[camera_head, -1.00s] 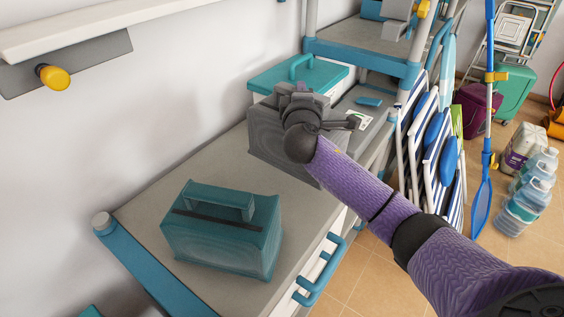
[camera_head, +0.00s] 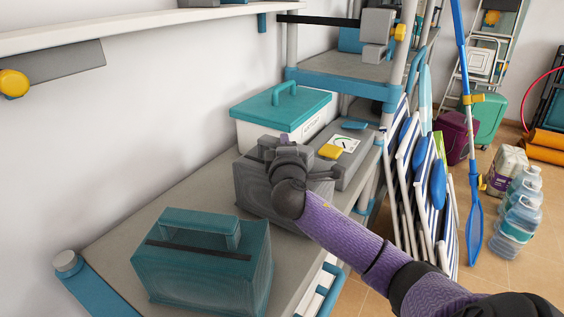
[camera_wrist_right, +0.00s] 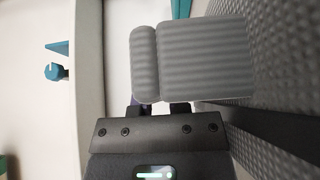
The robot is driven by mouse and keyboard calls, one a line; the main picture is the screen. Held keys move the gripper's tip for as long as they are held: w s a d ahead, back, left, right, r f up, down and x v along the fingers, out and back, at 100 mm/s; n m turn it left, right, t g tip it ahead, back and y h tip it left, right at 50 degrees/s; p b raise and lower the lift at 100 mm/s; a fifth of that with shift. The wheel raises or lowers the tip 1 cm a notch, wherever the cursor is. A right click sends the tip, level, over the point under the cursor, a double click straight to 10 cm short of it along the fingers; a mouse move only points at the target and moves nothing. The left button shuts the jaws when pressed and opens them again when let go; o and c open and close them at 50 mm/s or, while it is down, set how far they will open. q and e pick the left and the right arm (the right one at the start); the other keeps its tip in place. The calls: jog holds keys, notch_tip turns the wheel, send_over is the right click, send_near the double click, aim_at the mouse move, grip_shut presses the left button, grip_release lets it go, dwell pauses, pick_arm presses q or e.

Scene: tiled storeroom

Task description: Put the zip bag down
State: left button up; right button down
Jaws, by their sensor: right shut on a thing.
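A grey ribbed box-shaped bag (camera_head: 262,200) is over the grey counter, in front of a teal-lidded box. I take it to be the zip bag. My right gripper (camera_head: 285,160) is at its top, shut on it. In the right wrist view, a grey ribbed piece (camera_wrist_right: 195,58), seemingly its handle, lies across the fingers, with the textured grey body (camera_wrist_right: 285,120) to the right. My arm hides part of the bag's front, and I cannot tell whether its base touches the counter. My left gripper is not in view.
A teal bag with a handle (camera_head: 203,270) stands nearer on the counter (camera_head: 150,190). Behind the grey bag are a white box with a teal lid (camera_head: 283,108) and a yellow item (camera_head: 330,152). Folded striped chairs (camera_head: 425,190) lean to the right.

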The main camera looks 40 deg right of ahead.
jog(key=shift+f, duration=0.85)
jog(key=shift+r, duration=0.2)
jog(key=shift+f, duration=0.2)
jog(key=c, duration=0.6)
grip_release()
jog(key=shift+r, duration=0.3)
pick_arm(q)
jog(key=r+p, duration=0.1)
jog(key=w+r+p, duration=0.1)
jog(key=p, duration=0.1)
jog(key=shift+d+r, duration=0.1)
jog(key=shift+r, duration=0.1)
pick_arm(e)
jog(key=v, duration=1.2)
jog(key=shift+f, duration=0.1)
